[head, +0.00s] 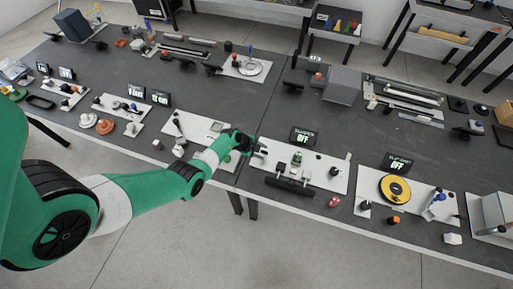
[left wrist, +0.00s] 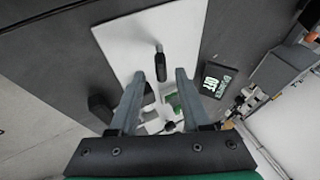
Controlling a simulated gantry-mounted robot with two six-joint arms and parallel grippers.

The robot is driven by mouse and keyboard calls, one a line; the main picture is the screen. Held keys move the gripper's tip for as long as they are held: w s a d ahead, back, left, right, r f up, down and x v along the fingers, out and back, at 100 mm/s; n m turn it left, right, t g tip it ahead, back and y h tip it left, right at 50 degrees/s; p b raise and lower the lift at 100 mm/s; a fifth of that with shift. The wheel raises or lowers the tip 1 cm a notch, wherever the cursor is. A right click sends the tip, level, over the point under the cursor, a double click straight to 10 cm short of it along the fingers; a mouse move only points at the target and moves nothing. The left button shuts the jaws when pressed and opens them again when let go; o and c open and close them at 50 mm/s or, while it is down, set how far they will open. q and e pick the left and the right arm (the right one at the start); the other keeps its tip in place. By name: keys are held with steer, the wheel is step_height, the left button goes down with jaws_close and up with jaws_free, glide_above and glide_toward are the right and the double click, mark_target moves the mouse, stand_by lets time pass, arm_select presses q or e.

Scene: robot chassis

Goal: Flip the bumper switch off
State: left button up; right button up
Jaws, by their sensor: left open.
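A small black display (head: 304,137) reads OFF under a word that looks like BUMPER. It stands behind a white board (head: 262,164) that carries a green part (head: 297,158) and dark knobs. The display also shows in the left wrist view (left wrist: 216,80), right of the white board (left wrist: 135,38). A dark upright switch or knob (left wrist: 160,62) stands on that board, just ahead of the fingertips. My left gripper (head: 262,151) is at the board's left end; in the left wrist view its fingers (left wrist: 157,78) are spread and empty. My right gripper is out of view.
A second display reading OFF (head: 397,164) stands to the right, with a yellow disc (head: 395,189) on its board. A dark bar (head: 290,186) lies along the front of the bumper board. A grey box (head: 342,85) stands behind. Several other switch boards are at left.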

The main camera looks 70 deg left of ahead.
arm_select(q)
steer(key=p+v, duration=0.6)
steer(key=v, duration=0.4)
steer(key=shift+s+r+p, duration=0.2)
steer(key=shift+r+p, duration=0.15)
steer(key=shift+p, duration=0.05)
